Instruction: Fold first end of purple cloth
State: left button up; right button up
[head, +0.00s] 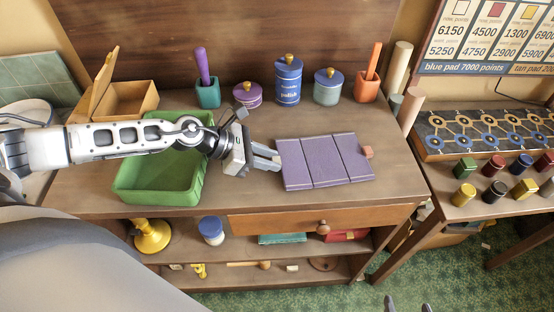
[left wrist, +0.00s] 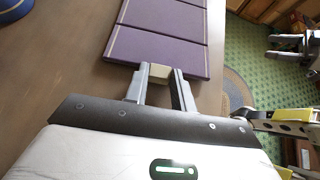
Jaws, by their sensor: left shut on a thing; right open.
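The purple cloth (head: 325,163) lies flat on the brown table, in three panels divided by pale lines. A pinkish tab (head: 367,151) sticks out from its right end. My left gripper (head: 274,158) is at the cloth's left end. In the left wrist view its fingers (left wrist: 160,76) are shut on a beige tab (left wrist: 159,71) at the near edge of the cloth (left wrist: 158,48). My right gripper (head: 407,305) shows only as two dark, spread fingertips at the bottom edge of the head view, away from the cloth and empty.
A green bin (head: 130,183) stands left, under my left arm. A purple jar (head: 247,95), blue canister (head: 288,80), grey-green jar (head: 328,88) and orange cup (head: 367,89) line the back. Several small blocks (head: 463,194) stand on the right table. Table space in front of the cloth is narrow.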

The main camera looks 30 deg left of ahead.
pick_arm(q)
jog(key=shift+w+d+r+b, duration=0.1)
jog(key=shift+r+b, duration=0.2)
jog(key=shift+r, duration=0.05)
jog(key=shift+r+g+y, duration=0.15)
jog(key=shift+g+y, duration=0.15)
jog(key=shift+y, duration=0.2)
jog(key=shift+d+r, duration=0.2)
jog(key=shift+r, duration=0.05)
jog(key=shift+w+r+g+y+b, duration=0.2)
jog(key=shift+r+g+y+b, duration=0.1)
jog(key=shift+y+b, duration=0.1)
jog(key=shift+d+r, duration=0.2)
jog(key=shift+g+y+p, duration=0.3)
jog(key=shift+g+y, duration=0.1)
jog(key=shift+y, duration=0.1)
